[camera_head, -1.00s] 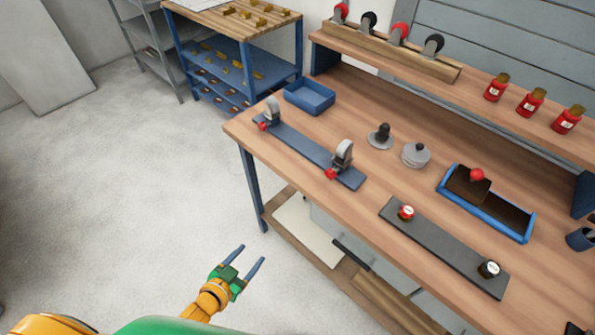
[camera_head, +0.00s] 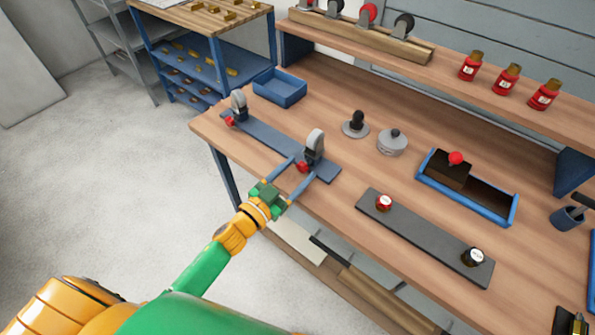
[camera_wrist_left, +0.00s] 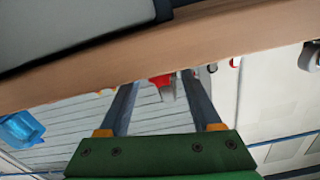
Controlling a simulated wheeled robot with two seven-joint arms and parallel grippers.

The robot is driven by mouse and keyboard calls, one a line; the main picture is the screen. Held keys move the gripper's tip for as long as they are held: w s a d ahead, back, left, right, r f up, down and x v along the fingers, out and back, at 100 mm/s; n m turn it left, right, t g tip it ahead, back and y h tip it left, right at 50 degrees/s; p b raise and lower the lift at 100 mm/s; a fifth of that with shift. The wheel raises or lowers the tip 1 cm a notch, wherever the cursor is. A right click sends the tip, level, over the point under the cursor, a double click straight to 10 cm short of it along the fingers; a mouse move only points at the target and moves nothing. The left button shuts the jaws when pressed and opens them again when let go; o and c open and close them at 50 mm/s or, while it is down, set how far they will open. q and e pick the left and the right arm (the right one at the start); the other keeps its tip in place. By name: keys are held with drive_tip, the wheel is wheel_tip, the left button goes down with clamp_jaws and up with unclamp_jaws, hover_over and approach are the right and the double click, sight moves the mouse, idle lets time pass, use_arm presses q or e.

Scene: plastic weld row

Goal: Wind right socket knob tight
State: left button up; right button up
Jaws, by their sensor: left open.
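A dark blue strip (camera_head: 265,137) lies near the left front edge of the workbench and carries two grey wheel-like pieces. The right piece (camera_head: 315,146) has a red knob (camera_head: 302,167) low on its front side. The left piece (camera_head: 239,102) has a similar red knob (camera_head: 229,121). My left gripper (camera_head: 304,166) is open, its two fingers pointing at the right red knob, with one on either side of it. In the left wrist view the red knob (camera_wrist_left: 161,81) shows between the fingertips; contact cannot be told. My right gripper is not in view.
A dark plate (camera_head: 425,236) with two small knobbed pieces lies to the right. Floor at left is clear.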

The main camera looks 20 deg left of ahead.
use_arm(q)
drive_tip(key=shift+s, duration=0.1)
clamp_jaws()
drive_tip(key=m, duration=0.4)
drive_tip(key=shift+m, duration=0.3)
unclamp_jaws()
drive_tip(key=v, duration=0.7)
drive_tip(key=shift+s, duration=0.1)
